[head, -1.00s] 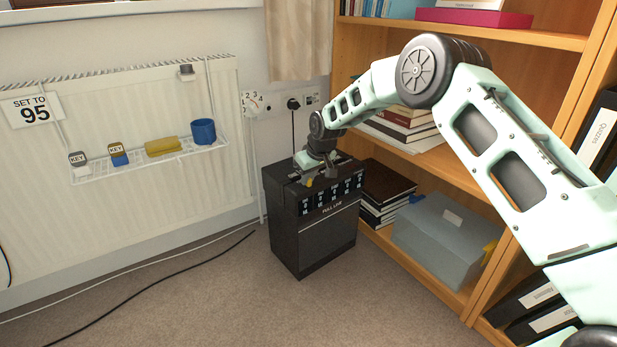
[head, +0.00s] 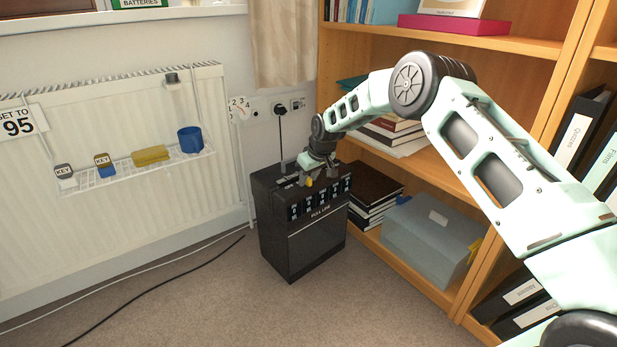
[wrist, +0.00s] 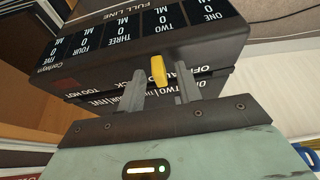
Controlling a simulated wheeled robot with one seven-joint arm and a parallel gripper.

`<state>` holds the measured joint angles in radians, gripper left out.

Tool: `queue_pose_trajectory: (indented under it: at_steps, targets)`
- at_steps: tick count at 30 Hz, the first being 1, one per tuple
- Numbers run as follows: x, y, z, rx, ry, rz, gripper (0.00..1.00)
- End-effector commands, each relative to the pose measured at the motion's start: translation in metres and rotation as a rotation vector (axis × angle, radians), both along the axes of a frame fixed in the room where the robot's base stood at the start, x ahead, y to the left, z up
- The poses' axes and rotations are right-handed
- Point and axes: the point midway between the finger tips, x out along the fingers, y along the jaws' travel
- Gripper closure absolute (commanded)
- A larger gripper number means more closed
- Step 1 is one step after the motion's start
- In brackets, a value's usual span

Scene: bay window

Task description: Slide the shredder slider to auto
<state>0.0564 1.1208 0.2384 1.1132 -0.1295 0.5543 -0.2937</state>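The dark shredder (head: 300,250) stands on the carpet against the wall beside the bookcase. Its front top edge carries a row of labelled dark tiles. The small yellow slider (wrist: 158,70) sticks up on the shredder; in the head view it is a yellow dot (head: 309,183) under my gripper. Printed words near it include OFF and TOO HOT; the others are partly hidden by the fingers, and I cannot tell exactly which word the slider is at. My gripper (wrist: 162,88) is open, one grey finger on each side of the slider. Contact with it is not clear.
A radiator (head: 100,225) with a wire shelf is at the left. A bookcase (head: 440,290) with books and a grey box (head: 425,240) stands close on the right. Cables lie on the carpet (head: 190,310). A plug (head: 280,108) is in the wall behind.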

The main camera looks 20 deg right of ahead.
Motion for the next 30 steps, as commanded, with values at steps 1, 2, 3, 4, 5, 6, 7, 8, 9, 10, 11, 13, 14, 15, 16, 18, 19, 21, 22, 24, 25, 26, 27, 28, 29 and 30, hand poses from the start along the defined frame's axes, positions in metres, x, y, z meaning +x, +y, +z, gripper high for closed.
queue_pose_trajectory:
  at_steps: [1,2,3,4,5,6,7,8,9,10,11,13,14,15,16,18,19,21,22,24,25,26,27,28,29,30]
  targets:
    - [0.0,0.0,0.0,0.0,0.0,0.0,0.65]
    - [0.0,0.0,0.0,0.0,0.0,0.0,0.65]
    - [0.0,0.0,0.001,0.0,0.0,0.0,0.65]
    - [0.0,0.0,0.001,0.0,0.0,0.0,0.65]
    - [-0.001,0.0,0.003,0.0,0.0,0.0,0.65]
    - [-0.001,-0.001,0.006,0.0,0.0,0.0,0.65]
    - [-0.002,-0.001,0.009,0.0,-0.001,0.0,0.65]
    - [-0.003,-0.002,0.013,0.0,-0.001,0.0,0.65]
    - [-0.005,-0.003,0.018,0.0,-0.001,-0.001,0.65]
    - [-0.007,-0.004,0.024,0.0,-0.001,-0.001,0.65]
    - [-0.009,-0.005,0.03,0.0,-0.001,-0.001,0.65]
    - [-0.014,-0.007,0.045,0.0,-0.002,-0.001,0.65]
    - [-0.017,-0.008,0.051,0.0,-0.002,-0.001,0.65]
    - [-0.02,-0.009,0.061,0.001,-0.003,-0.001,0.65]
    - [-0.023,-0.01,0.067,0.0,-0.002,-0.001,0.65]
    - [-0.029,-0.013,0.082,0.0,-0.002,-0.001,0.65]
    - [-0.031,-0.014,0.089,0.001,-0.002,-0.002,0.65]
    - [-0.037,-0.016,0.104,0.001,-0.002,-0.002,0.65]
    - [-0.04,-0.017,0.11,0.0,-0.002,-0.001,0.65]
    - [-0.045,-0.02,0.123,0.0,-0.001,-0.001,0.65]
    - [-0.047,-0.02,0.129,0.0,-0.001,-0.001,0.65]
    - [-0.049,-0.021,0.133,0.0,-0.001,-0.001,0.65]
    - [-0.052,-0.023,0.139,0.0,-0.001,-0.001,0.65]
    - [-0.053,-0.023,0.143,0.0,-0.001,-0.001,0.65]
    - [-0.055,-0.024,0.147,0.0,-0.001,-0.001,0.65]
    - [-0.056,-0.025,0.151,0.0,-0.001,0.0,0.65]
